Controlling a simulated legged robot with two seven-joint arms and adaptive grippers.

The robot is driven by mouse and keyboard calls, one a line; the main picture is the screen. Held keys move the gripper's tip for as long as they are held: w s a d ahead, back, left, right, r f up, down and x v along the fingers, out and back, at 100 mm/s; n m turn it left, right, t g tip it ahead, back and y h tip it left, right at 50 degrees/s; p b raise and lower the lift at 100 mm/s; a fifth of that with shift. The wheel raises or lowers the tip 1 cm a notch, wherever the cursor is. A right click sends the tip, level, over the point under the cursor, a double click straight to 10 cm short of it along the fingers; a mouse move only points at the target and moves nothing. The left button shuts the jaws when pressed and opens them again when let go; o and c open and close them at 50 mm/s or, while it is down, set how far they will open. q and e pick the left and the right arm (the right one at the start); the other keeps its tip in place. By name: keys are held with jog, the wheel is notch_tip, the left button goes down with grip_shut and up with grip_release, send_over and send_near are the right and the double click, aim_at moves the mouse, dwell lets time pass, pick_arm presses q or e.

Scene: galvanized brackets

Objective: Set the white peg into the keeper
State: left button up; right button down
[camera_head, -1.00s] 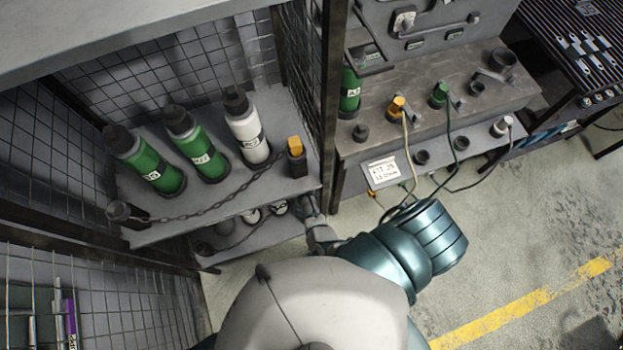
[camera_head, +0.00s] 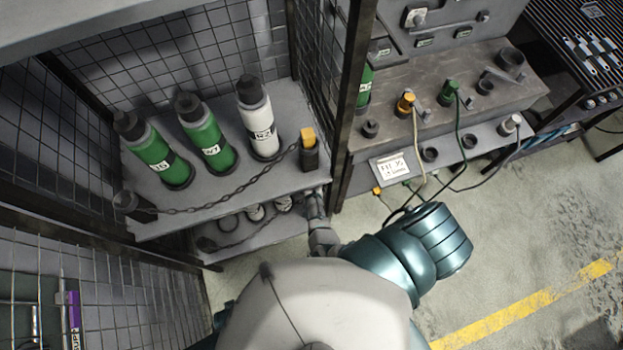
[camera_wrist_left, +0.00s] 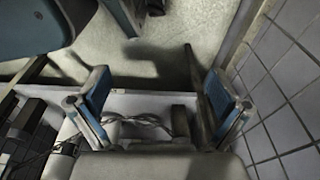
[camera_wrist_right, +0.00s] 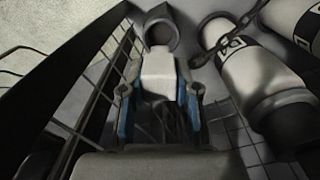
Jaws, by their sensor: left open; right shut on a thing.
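My right gripper (camera_wrist_right: 158,100) is shut on a pale, blocky white peg (camera_wrist_right: 158,72), held between its blue-padded fingers. A dark round ring, seemingly the keeper (camera_wrist_right: 160,18), is at the peg's far end. I cannot tell whether the peg is seated in it. A chain (camera_wrist_right: 226,28) runs from beside the peg towards pale cylinders. In the head view my right arm reaches to the front right corner of the lower shelf; the held peg is hard to make out there. My left gripper (camera_wrist_left: 152,105) is open, with a dark chain or cable seen between its fingers.
Green and white cylinders (camera_head: 208,140) stand on the upper shelf (camera_head: 230,195), with a chain to a yellow-topped holder (camera_head: 309,155). Wire mesh encloses the shelves. A bench (camera_head: 440,110) with corded plugs stands to the right. Floor is open at lower right.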

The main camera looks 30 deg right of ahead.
jog(key=shift+a+f, duration=0.15)
jog(key=shift+a, duration=0.45)
jog(key=shift+f+b, duration=0.1)
jog(key=shift+b, duration=0.25)
jog(key=shift+d+f+b, duration=0.5)
jog(key=shift+d+f, duration=0.3)
jog(key=shift+d, duration=0.25)
jog(key=shift+f, duration=0.1)
jog(key=shift+a+f, duration=0.1)
jog(key=shift+a, duration=0.15)
jog(key=shift+a+r, duration=0.4)
jog(key=shift+a, duration=0.3)
jog(key=shift+d+f, duration=0.1)
jog(key=shift+d, duration=0.45)
jog(key=shift+s+d+f, duration=0.15)
jog(key=shift+d, duration=0.35)
jog(key=shift+a+r+p, duration=0.2)
jog(key=shift+a+p, duration=0.1)
jog(key=shift+a, duration=0.5)
jog(key=shift+d+f, duration=0.1)
jog(key=shift+d, duration=0.3)
pick_arm(q)
jog(key=w+d+r, duration=0.1)
jog(key=w+r, duration=0.2)
jog(key=r, duration=0.3)
jog(key=shift+w+r, duration=0.2)
jog(key=shift+r, duration=0.15)
pick_arm(e)
jog(key=shift+d+f, duration=0.1)
jog(key=shift+d, duration=0.05)
